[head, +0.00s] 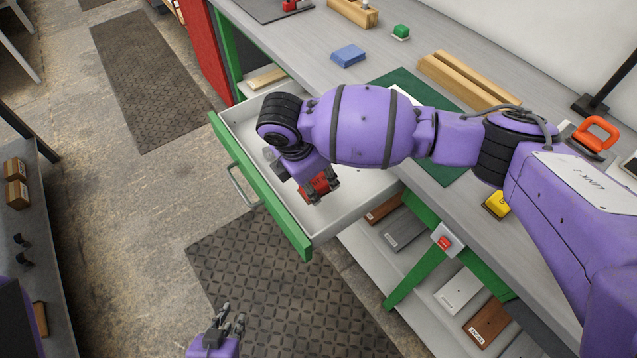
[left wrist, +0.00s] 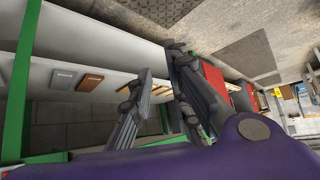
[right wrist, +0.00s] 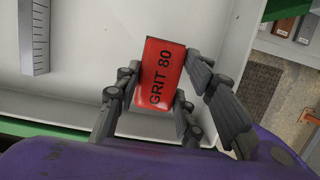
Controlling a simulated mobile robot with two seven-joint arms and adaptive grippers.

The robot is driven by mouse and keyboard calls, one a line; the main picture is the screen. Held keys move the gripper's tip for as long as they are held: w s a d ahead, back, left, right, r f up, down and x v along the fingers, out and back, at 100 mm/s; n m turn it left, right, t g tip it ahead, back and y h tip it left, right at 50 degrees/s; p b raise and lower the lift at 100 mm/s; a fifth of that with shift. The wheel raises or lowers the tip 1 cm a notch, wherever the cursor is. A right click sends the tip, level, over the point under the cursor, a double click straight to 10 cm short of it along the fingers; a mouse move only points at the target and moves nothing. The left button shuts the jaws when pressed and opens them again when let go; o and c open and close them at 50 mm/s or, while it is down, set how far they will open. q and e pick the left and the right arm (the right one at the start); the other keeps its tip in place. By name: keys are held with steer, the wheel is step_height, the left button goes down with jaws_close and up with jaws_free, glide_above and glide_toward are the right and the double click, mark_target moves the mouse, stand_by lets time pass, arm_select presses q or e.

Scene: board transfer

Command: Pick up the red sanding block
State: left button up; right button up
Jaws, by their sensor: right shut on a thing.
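The red sanding block (head: 314,188), marked "GRIT 80", is between the fingers of my right gripper (head: 322,192) at the open drawer (head: 352,208). In the right wrist view the red block (right wrist: 161,75) shows its labelled face, with the gripper's fingers (right wrist: 165,100) on both sides of it. My right gripper is shut on it. Whether the block touches the drawer floor is hard to tell. My left gripper (head: 233,322) is low over the dark floor mat, apart from the drawer. Its fingers stand apart and empty in the left wrist view (left wrist: 160,65).
The drawer's green front (head: 262,190) sticks out from the bench. A metal ruler (right wrist: 34,38) lies in the drawer. A shelf below holds several blocks.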

steer(key=s+r, duration=0.1)
steer(key=s+a+r, duration=0.1)
steer(key=r, duration=0.1)
steer(key=s+r, duration=0.1)
steer(key=r, duration=0.1)
steer(key=shift+s+a, duration=0.15)
steer(key=shift+a, duration=0.1)
steer(key=s+a+r, duration=0.1)
steer(key=s, duration=0.1)
steer(key=s+a+r, duration=0.1)
steer(key=s, duration=0.2)
steer(key=s+a+r+p, duration=0.1)
steer(key=s, duration=0.2)
steer(key=shift+s+r, duration=0.1)
steer(key=shift+s, duration=0.05)
